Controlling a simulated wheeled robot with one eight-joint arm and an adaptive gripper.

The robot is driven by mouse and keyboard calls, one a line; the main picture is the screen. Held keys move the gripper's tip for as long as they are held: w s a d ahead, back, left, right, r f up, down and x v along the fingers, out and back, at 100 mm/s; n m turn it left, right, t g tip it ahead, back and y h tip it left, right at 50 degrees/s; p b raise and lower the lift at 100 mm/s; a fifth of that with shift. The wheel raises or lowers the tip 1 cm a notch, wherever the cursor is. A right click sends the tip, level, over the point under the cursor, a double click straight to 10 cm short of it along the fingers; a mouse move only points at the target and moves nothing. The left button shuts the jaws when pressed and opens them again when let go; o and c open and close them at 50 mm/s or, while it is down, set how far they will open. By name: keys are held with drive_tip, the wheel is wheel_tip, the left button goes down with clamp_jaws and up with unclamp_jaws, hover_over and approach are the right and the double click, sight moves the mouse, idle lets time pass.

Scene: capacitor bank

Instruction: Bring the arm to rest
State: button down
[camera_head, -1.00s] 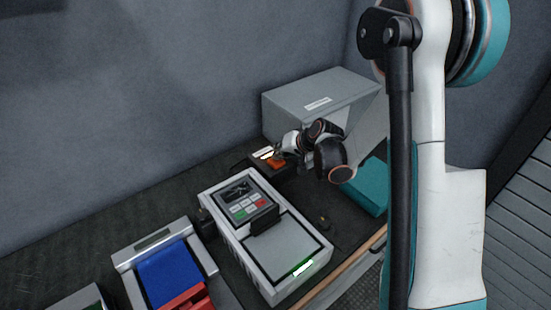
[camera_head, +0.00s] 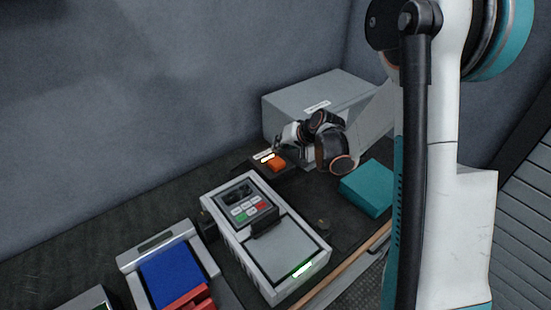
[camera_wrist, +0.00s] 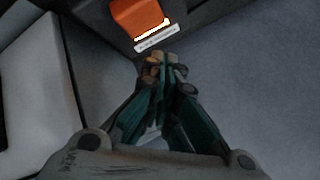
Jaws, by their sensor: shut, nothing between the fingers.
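My gripper (camera_wrist: 163,66) is shut with its fingertips together and nothing between them. In the wrist view it is just in front of the label strip of a small dark box with an orange switch (camera_wrist: 138,17). In the head view my gripper (camera_head: 277,147) is small and partly dark, close to the back of the same orange switch (camera_head: 277,164). I cannot tell from these views whether the fingertips touch the box. My arm reaches over from the right side of the head view.
A grey cabinet (camera_head: 290,111) stands behind my wrist. A teal box (camera_head: 367,188) lies right of it. A white device with a keypad (camera_head: 278,285) stands in front, and a tray with a blue pad (camera_head: 168,275) is at its left. Grey walls close off the back.

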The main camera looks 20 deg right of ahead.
drive_tip(key=shift+r+p, duration=0.45)
drive_tip(key=shift+r, duration=0.65)
drive_tip(key=shift+r, duration=0.1)
drive_tip(key=s+a+r+n+g+h, duration=0.1)
drive_tip(key=s+a+r+n+h, duration=0.1)
drive_tip(key=s+r, duration=1.2)
drive_tip(key=s+d+r+n+h, duration=0.1)
drive_tip(key=s+h, duration=0.1)
drive_tip(key=s, duration=1.7)
drive_tip(key=shift+s+r, duration=0.2)
drive_tip(key=shift+r, duration=0.05)
